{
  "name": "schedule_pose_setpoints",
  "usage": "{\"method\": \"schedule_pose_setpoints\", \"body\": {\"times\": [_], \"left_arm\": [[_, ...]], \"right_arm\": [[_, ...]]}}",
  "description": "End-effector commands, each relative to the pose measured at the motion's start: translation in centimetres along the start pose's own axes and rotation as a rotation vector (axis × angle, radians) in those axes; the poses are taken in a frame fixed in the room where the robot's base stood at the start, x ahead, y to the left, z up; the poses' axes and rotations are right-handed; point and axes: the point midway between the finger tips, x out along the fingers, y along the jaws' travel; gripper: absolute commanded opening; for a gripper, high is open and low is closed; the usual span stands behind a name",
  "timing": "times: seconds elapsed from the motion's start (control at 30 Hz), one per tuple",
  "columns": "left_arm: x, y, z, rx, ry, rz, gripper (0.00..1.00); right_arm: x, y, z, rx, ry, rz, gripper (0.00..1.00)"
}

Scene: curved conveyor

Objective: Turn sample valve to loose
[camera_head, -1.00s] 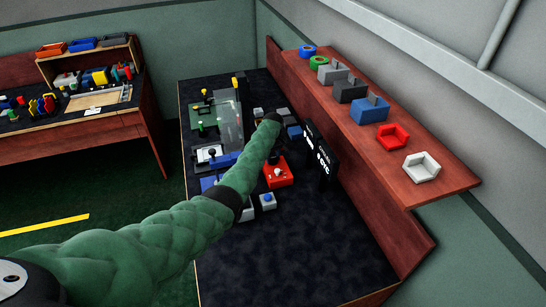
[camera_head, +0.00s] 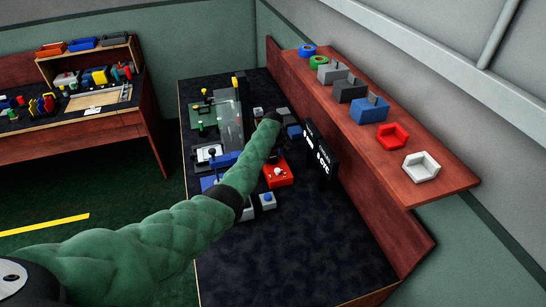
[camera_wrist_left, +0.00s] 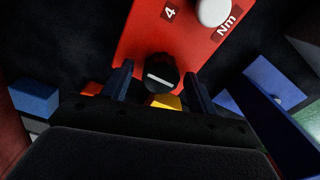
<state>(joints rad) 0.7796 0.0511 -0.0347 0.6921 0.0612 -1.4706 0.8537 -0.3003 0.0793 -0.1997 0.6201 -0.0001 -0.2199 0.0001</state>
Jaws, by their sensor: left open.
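A red box (camera_head: 279,175) stands on the dark table in the head view. It also fills the top middle of the left wrist view (camera_wrist_left: 150,30), with "4" and "Nm" labels and a white knob (camera_wrist_left: 214,11). A black round knob (camera_wrist_left: 162,72) with a white pointer line sits at the box's near edge; it may be the sample valve, but no label confirms this. My left gripper (camera_wrist_left: 159,86) is open, one finger on each side of the black knob. I cannot tell whether the fingers touch it. In the head view my arm hides most of this gripper.
A blue-grey box with a blue button (camera_head: 267,201) stands near the red box. A black display (camera_head: 320,155) stands to its right. Other devices crowd the table's far left. A wooden shelf (camera_head: 440,185) with coloured holders runs along the right. The table's near part is clear.

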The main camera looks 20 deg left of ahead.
Motion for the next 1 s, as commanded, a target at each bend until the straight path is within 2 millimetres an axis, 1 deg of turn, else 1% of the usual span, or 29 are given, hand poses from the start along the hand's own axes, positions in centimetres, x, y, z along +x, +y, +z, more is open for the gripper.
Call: {"method": "schedule_pose_setpoints", "body": {"times": [0.17,0.33,0.37,0.4,0.43,0.5,0.63,0.8,1.0], "left_arm": [[-0.6,0.0,0.0,0.0,0.001,0.001,0.59],[-2.6,0.0,0.0,0.0,0.002,0.003,0.59],[-3.0,0.1,-0.1,0.0,0.002,0.003,0.59],[-3.7,0.1,-0.1,0.0,0.002,0.003,0.59],[-4.2,0.1,-0.1,0.0,0.002,0.003,0.59],[-5.2,0.1,0.0,0.0,0.002,0.003,0.59],[-6.7,0.1,0.0,0.0,0.001,0.001,0.59],[-7.7,0.1,0.0,0.0,0.0,0.0,0.59],[-7.8,0.0,0.0,0.0,0.0,0.0,0.59]], "right_arm": [[0.3,0.3,0.1,-0.001,-0.002,0.003,0.36],[1.0,0.4,-0.3,-0.002,-0.002,0.004,0.36],[1.2,0.4,-0.7,-0.002,0.001,0.004,0.36],[1.1,0.3,-2.2,-0.002,0.016,0.003,0.36],[1.1,0.3,-3.0,-0.001,0.023,0.003,0.36],[1.2,0.2,-4.0,-0.001,0.029,0.002,0.36],[1.2,0.2,-5.3,0.0,0.036,0.003,0.36],[1.2,0.2,-6.0,0.0,0.04,0.003,0.36],[1.1,0.2,-6.1,0.0,0.039,0.003,0.36]]}}
